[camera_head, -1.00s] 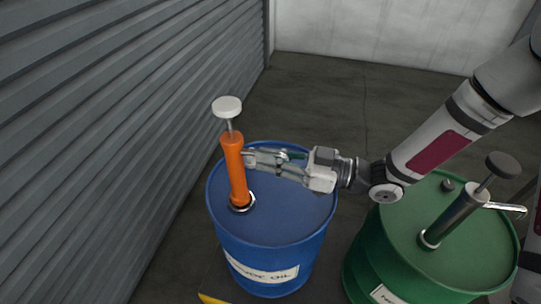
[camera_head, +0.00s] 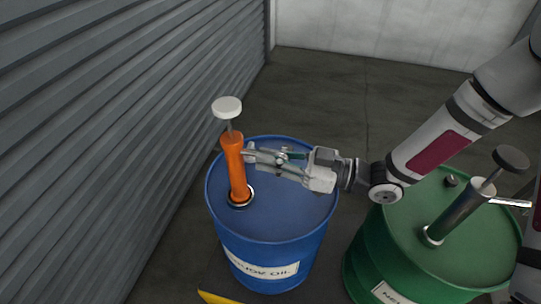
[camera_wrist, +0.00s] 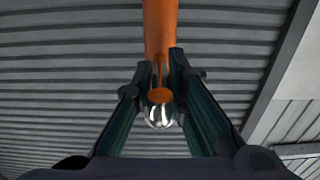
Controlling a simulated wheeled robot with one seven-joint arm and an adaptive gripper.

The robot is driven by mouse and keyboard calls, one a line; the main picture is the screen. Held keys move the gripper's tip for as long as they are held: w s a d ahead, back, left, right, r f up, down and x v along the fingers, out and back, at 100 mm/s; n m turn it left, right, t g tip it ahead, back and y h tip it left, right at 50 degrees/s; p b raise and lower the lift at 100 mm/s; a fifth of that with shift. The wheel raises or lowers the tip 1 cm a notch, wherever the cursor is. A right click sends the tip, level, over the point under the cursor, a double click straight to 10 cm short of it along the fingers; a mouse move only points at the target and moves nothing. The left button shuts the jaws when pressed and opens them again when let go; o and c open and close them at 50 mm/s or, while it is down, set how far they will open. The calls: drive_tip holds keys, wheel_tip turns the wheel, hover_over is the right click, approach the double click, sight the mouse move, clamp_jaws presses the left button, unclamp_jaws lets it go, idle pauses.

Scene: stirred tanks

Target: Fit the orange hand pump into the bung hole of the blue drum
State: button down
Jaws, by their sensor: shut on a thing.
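The orange hand pump (camera_head: 236,165) stands nearly upright with a slight tilt, its white knob on a thin rod at the top. Its lower end is within the ring of the bung hole (camera_head: 240,203) in the lid of the blue drum (camera_head: 290,205); how deep it sits cannot be seen. My gripper (camera_head: 250,157) reaches in from the right and is shut on the pump at its upper body. In the wrist view, the orange body (camera_wrist: 160,28) rises beyond the fingertips, and a shiny rounded metal part with an orange centre shows between the fingers.
A green drum (camera_head: 400,240) with its own dark pump (camera_head: 462,210) stands close on the right, under my arm. A grey ribbed wall (camera_head: 120,120) is close on the left. Clear floor (camera_head: 320,95) lies behind the drums. A yellow edge (camera_head: 212,298) shows at the bottom.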

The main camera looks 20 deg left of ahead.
drive_tip(key=c, duration=1.5)
unclamp_jaws()
drive_tip(key=shift+f, duration=0.1)
wheel_tip(320, 180, up, 10)
drive_tip(key=shift+r, duration=0.1)
drive_tip(key=shift+s, duration=0.15)
